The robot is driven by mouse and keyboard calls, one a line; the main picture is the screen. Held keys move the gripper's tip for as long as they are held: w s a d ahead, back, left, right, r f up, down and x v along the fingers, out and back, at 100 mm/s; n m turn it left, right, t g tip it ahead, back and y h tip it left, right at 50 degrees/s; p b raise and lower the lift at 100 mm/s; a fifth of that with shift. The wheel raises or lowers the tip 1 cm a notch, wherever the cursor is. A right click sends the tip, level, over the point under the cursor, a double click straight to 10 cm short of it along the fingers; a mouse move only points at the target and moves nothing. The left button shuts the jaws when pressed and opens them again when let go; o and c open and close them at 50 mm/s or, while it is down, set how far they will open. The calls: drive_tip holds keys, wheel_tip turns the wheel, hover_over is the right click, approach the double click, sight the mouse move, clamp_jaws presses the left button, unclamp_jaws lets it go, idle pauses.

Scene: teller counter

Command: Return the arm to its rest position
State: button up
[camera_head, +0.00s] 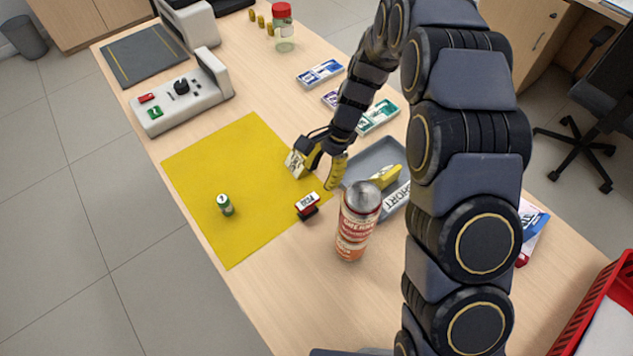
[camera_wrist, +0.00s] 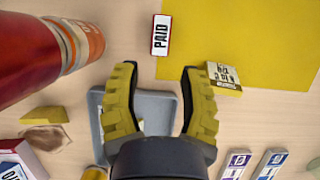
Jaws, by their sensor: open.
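My gripper (camera_head: 318,176) has yellow-padded fingers spread wide, with nothing between them. It hangs over the counter near the right edge of the yellow mat (camera_head: 240,150), beside the grey tray (camera_head: 372,160). In the wrist view, the open fingers (camera_wrist: 160,78) stand over bare counter, with the tray (camera_wrist: 96,112) below them. A small lettered pale block (camera_head: 296,163) lies beside one finger; it also shows outside the right finger in the wrist view (camera_wrist: 226,80). The PAID stamp (camera_head: 307,205) lies near the mat's edge, ahead of the fingertips in the wrist view (camera_wrist: 161,36).
A tall orange-and-red can (camera_head: 355,232) stands close to my arm and gripper. A small green cylinder (camera_head: 225,205) stands on the mat. Several banknote bundles (camera_head: 320,73) lie behind my arm. A red crate (camera_head: 600,305) is at lower right. Most of the mat is clear.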

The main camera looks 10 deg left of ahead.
drive_tip(key=shift+r, duration=0.2)
idle(0.4)
drive_tip(key=s+d+r+n+t, duration=0.2)
drive_tip(key=r+n, duration=0.1)
drive_tip(key=r, duration=0.4)
drive_tip(key=s+d+r+n+t, duration=0.1)
drive_tip(key=d+r+n, duration=0.15)
drive_tip(key=r, duration=0.45)
drive_tip(key=s+d+r+n+h, duration=0.1)
drive_tip(key=s+d, duration=0.2)
drive_tip(key=s, duration=0.4)
drive_tip(key=s+d+r+n+g+h, duration=0.1)
drive_tip(key=s+d+r, duration=0.1)
drive_tip(key=s, duration=0.5)
drive_tip(key=s+d+r+n+h, duration=0.1)
drive_tip(key=s+d, duration=0.2)
drive_tip(key=s, duration=0.4)
drive_tip(key=shift+s+d+r+g, duration=0.25)
drive_tip(key=shift+s+d+g, duration=0.05)
drive_tip(key=shift+s+d, duration=0.1)
